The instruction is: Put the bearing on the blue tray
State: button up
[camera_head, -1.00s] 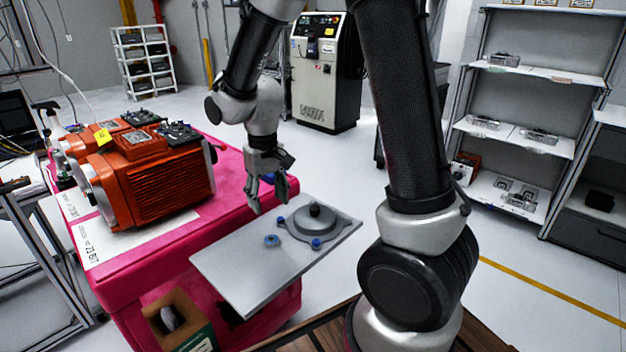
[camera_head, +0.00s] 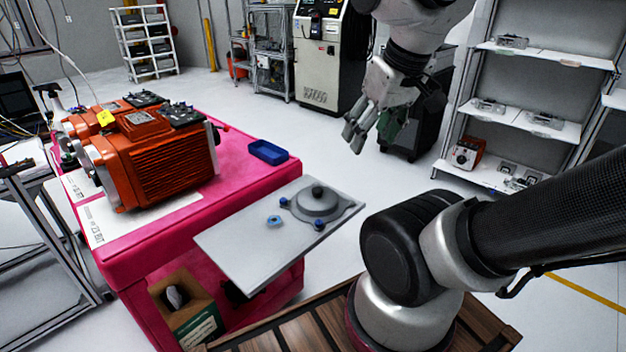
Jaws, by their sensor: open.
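The blue tray (camera_head: 268,158) is a small shallow box on the pink table's far right corner. No object shows inside it. A small round ring with a blue rim (camera_head: 274,221), which looks like the bearing, lies on the grey plate (camera_head: 245,252), left of the round grey housing. My gripper (camera_head: 371,136) is raised in the air, up and to the right of the plate and well apart from the bearing and the tray. Its fingers are spread and nothing shows between them.
A round grey flanged housing (camera_head: 316,205) with blue fasteners and a black knob stands on the plate. A large orange motor (camera_head: 165,165) takes up the table's left side. An open cardboard box (camera_head: 190,315) sits below the plate. The pink table (camera_head: 235,185) is bare around the tray.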

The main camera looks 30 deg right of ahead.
jog(key=w+a+f+n+g, duration=0.2)
jog(key=w+a+f+g, duration=0.25)
jog(key=f, duration=0.25)
jog(key=n, duration=1.3)
send_over(274, 215)
jog(key=s, duration=0.3)
notch_tip(274, 215, down, 15)
jog(key=shift+r, duration=0.15)
jog(key=f, duration=0.2)
jog(key=f+n, duration=0.1)
jog(key=f, duration=0.2)
jog(key=w+f+n, duration=0.1)
jog(key=f, duration=0.1)
jog(key=shift+w+a+f, duration=0.1)
jog(key=shift+a+f, duration=0.25)
jog(key=shift+f, duration=0.05)
jog(key=c, duration=1.2)
jog(key=shift+r, duration=0.1)
jog(key=shift+c, duration=0.2)
